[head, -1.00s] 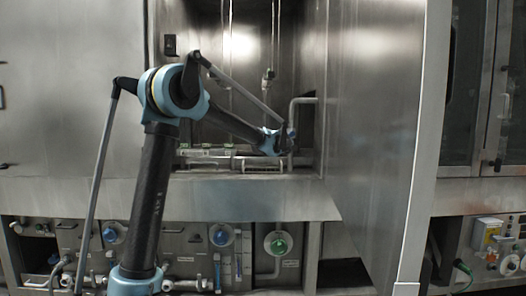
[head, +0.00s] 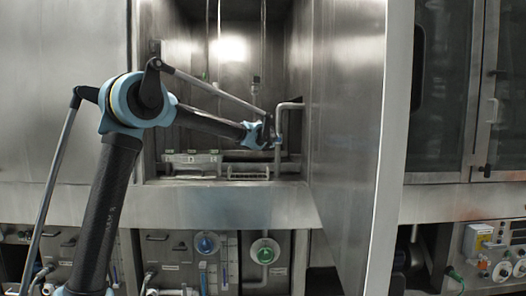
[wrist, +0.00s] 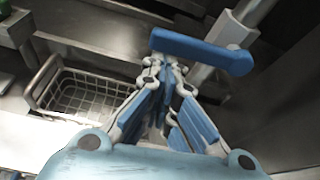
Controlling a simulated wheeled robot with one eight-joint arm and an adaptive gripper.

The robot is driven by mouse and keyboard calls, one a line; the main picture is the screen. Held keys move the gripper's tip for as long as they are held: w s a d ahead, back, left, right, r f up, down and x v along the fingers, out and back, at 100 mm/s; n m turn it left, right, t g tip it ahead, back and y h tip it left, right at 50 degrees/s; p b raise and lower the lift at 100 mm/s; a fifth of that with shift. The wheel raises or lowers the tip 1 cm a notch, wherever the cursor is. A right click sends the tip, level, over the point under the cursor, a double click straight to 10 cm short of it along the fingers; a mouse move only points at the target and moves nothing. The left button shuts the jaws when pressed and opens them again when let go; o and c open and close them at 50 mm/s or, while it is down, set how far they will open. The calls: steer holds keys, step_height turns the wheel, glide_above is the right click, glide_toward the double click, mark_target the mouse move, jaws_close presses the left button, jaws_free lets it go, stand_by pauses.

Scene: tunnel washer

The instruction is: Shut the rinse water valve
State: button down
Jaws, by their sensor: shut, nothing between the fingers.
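A blue lever handle (wrist: 200,48) sits on a pale pipe (wrist: 238,28) in the wrist view, and I take it for the rinse water valve. The lever lies roughly crosswise to the pipe. My gripper (wrist: 168,68) is shut and empty, with its fingertips right at the lever's near side; I cannot tell whether they touch it. In the head view my gripper (head: 268,138) is inside the steel recess, next to the bent pipe (head: 289,106). The lever is hard to make out there, behind my gripper.
A wire basket (wrist: 85,95) lies left of my gripper. Below the recess, a panel holds a blue knob (head: 206,243) and a green knob (head: 265,251); their labels are unreadable. A tall steel panel (head: 350,130) bounds the recess on the right.

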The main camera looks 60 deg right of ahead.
steer(key=shift+s+r, duration=0.15)
steer(key=shift+r, duration=0.05)
stand_by(0.5)
steer(key=s+a, duration=0.5)
steer(key=a, duration=0.2)
steer(key=shift+a+f, duration=0.35)
steer(key=shift+f, duration=0.05)
